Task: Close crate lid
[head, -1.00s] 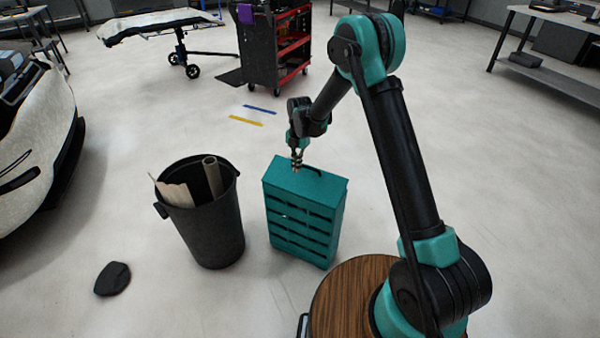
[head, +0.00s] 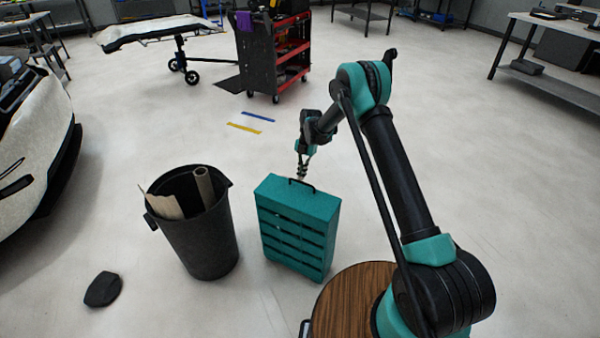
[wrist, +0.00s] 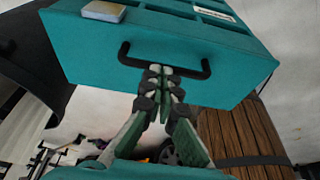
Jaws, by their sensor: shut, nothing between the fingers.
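The teal crate (head: 298,232) stands upright on the floor in the middle of the head view. Its slotted side faces me, and a black handle (head: 303,185) sits at the far edge of its flat top (head: 296,200). I cannot make out a separate lid or a seam. My gripper (head: 301,177) is at that far edge, by the handle. In the wrist view its fingertips (wrist: 160,71) are together, empty, in front of the handle (wrist: 135,60); whether they touch is unclear. A teal face of the crate (wrist: 95,60) lies behind them.
A black bin (head: 205,238) with rolled material stands close left of the crate. A dark object (head: 103,289) lies on the floor. A red and black tool cart (head: 262,60) stands behind. A wood-topped round surface (head: 345,300) is at front.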

